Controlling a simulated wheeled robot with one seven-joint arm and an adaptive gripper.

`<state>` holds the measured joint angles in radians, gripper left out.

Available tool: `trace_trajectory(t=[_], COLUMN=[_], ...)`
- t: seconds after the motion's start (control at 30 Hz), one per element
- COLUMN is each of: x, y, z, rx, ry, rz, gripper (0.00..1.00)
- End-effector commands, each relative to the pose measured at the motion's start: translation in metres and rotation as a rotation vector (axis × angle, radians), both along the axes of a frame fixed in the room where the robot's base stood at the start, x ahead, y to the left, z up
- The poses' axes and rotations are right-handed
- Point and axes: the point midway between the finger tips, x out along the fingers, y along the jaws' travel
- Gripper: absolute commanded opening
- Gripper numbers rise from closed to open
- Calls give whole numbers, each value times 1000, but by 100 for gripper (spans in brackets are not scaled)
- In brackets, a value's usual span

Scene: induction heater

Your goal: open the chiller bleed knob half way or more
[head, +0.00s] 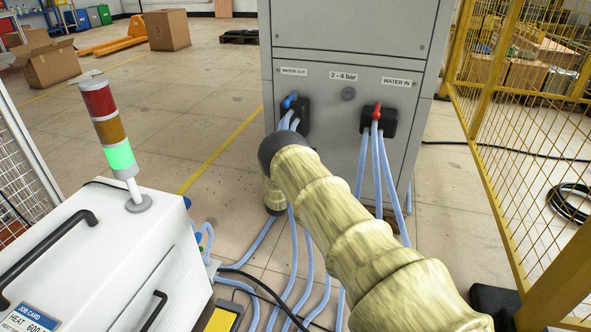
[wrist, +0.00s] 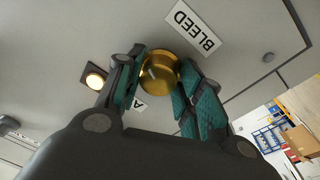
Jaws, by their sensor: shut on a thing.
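The brass bleed knob (wrist: 158,72) shows in the wrist view on a grey panel. It is round with a short light mark on its face. A white BLEED label (wrist: 193,28) lies beside it, upside down in the picture. My gripper (wrist: 157,80) has its teal-padded fingers on either side of the knob, shut on it. In the head view, the chiller is the grey cabinet (head: 310,60). My sleeved arm reaches down in front of it, and the knob and fingers are out of sight there.
A round lit lamp (wrist: 95,77) sits near the left finger. In the head view, a blue-handled valve (head: 289,101) and a red-handled valve (head: 377,112) carry hoses down to the floor. A white machine (head: 110,265) stands left, a yellow mesh fence (head: 520,120) right.

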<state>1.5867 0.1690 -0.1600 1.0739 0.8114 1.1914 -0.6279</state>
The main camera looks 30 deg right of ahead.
Motion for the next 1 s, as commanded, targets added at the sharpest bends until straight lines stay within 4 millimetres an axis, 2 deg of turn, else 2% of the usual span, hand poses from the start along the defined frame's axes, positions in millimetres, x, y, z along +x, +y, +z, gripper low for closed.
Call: trace_trajectory(t=[0.03,0.3,0.33,0.4,0.43,0.77,1.0], x=[1,1,1,1,1,0,-17], y=[-5,-5,-5,-5,-5,1,22], z=[5,5,5,5,5,1,-1], rx=[-3,-5,-5,-5,-5,-2,-2], ry=[-7,-5,-5,-5,-5,-1,1], rz=[-3,-4,-4,-4,-4,0,-1], gripper=[13,13,42,55,58,58,58])
